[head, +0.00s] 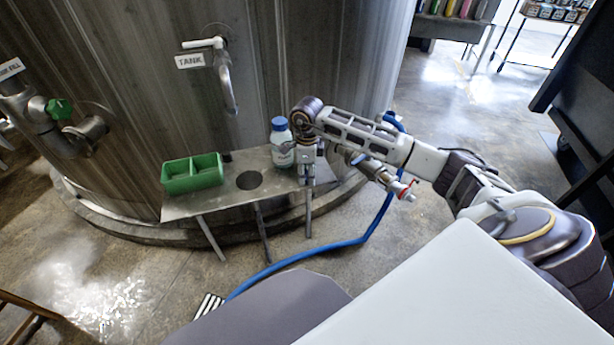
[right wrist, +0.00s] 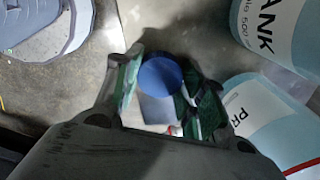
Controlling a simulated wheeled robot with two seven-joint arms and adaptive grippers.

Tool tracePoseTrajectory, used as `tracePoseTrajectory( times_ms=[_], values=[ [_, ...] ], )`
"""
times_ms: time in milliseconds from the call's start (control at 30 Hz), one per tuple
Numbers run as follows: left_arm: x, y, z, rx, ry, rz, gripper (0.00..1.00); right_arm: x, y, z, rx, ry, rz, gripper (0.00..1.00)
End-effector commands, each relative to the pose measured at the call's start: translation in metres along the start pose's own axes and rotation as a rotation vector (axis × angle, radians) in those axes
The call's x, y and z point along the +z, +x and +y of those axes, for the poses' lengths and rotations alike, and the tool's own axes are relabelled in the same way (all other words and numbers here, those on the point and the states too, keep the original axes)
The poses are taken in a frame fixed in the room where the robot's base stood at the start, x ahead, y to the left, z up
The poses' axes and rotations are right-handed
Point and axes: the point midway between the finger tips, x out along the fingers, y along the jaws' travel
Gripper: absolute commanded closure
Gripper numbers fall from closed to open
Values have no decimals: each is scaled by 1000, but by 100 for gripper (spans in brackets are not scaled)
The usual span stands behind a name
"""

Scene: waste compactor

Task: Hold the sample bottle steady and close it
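The sample bottle (head: 282,152), pale with a blue top, stands upright on the metal shelf (head: 215,205) below the tank tap. My right gripper (head: 308,174) points down just to the right of the bottle in the head view; whether it touches the bottle is unclear. In the right wrist view, a round blue cap (right wrist: 160,76) shows between the green-padded fingers of my right gripper (right wrist: 162,88). I cannot tell if the fingers press on it. Pale blue labelled surfaces (right wrist: 268,125) fill the right of that view. My left gripper is not in view.
A green two-part tray (head: 192,174) sits on the shelf left of a round dark hole (head: 249,180). The tap (head: 228,85) juts from the tank above. A blue hose (head: 330,246) runs across the floor beneath my right arm.

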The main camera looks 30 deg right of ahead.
Motion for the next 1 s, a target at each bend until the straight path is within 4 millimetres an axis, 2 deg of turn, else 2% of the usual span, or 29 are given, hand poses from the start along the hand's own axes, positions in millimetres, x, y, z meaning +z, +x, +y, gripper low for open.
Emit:
tracePoseTrajectory(
  times_ms=[367,567,833,1000],
  values=[
    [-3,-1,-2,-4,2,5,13,0,0,0,0,0,0,67],
    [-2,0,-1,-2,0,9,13,0,-9,0,-1,0,0,67],
    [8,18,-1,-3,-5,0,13,0,-42,-1,-2,1,0,67],
    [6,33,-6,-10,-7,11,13,0,-68,-1,-1,0,-1,67]
  ],
)
